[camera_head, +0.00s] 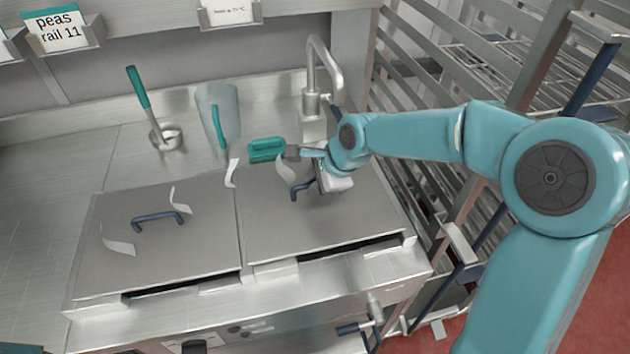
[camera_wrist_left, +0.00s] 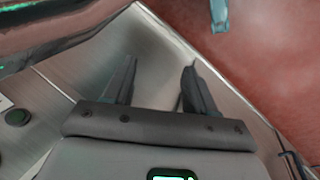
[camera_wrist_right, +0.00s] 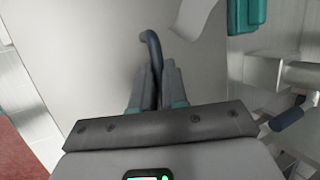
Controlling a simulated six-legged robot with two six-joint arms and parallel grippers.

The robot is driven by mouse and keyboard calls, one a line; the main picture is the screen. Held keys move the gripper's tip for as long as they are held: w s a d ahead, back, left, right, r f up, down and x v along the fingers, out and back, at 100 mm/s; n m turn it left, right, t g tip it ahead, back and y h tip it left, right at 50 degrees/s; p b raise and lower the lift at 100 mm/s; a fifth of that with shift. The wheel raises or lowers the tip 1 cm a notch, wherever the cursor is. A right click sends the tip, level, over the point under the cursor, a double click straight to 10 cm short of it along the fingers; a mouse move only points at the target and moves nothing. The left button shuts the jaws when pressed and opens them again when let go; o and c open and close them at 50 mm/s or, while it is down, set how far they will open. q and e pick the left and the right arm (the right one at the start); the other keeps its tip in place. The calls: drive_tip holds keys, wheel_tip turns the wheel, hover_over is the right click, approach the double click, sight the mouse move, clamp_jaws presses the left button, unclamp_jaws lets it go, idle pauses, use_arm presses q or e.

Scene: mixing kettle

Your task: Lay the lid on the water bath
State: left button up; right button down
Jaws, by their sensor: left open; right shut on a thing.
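The right lid (camera_head: 320,225) is a flat grey plate over the right half of the steel water bath (camera_head: 270,308). Its dark blue bar handle (camera_head: 298,194) also shows in the right wrist view (camera_wrist_right: 151,42). My right gripper (camera_head: 311,182) is shut on this handle, with its fingers on either side of it in the right wrist view (camera_wrist_right: 160,85). A dark gap shows along the lid's front edge. A second lid (camera_head: 150,255) with a similar handle (camera_head: 160,217) covers the left half. My left gripper (camera_wrist_left: 158,80) is open and empty, seen only in its wrist view.
A tap (camera_head: 325,75) stands behind the right lid. A ladle (camera_head: 145,100), a clear jug (camera_head: 217,105) and a green-handled tool (camera_head: 266,150) are at the back. A wire rack (camera_head: 480,60) stands close on the right. The left counter (camera_head: 50,190) is clear.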

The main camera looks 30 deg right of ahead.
drive_tip(key=shift+f, duration=0.2)
idle(0.4)
drive_tip(key=c, duration=1.1)
unclamp_jaws()
drive_tip(key=shift+r, duration=0.1)
drive_tip(key=o, duration=0.5)
drive_tip(key=shift+s+r, duration=0.2)
drive_tip(key=shift+r, duration=0.25)
drive_tip(key=p+v, duration=0.3)
drive_tip(key=v, duration=0.3)
drive_tip(key=shift+p, duration=0.4)
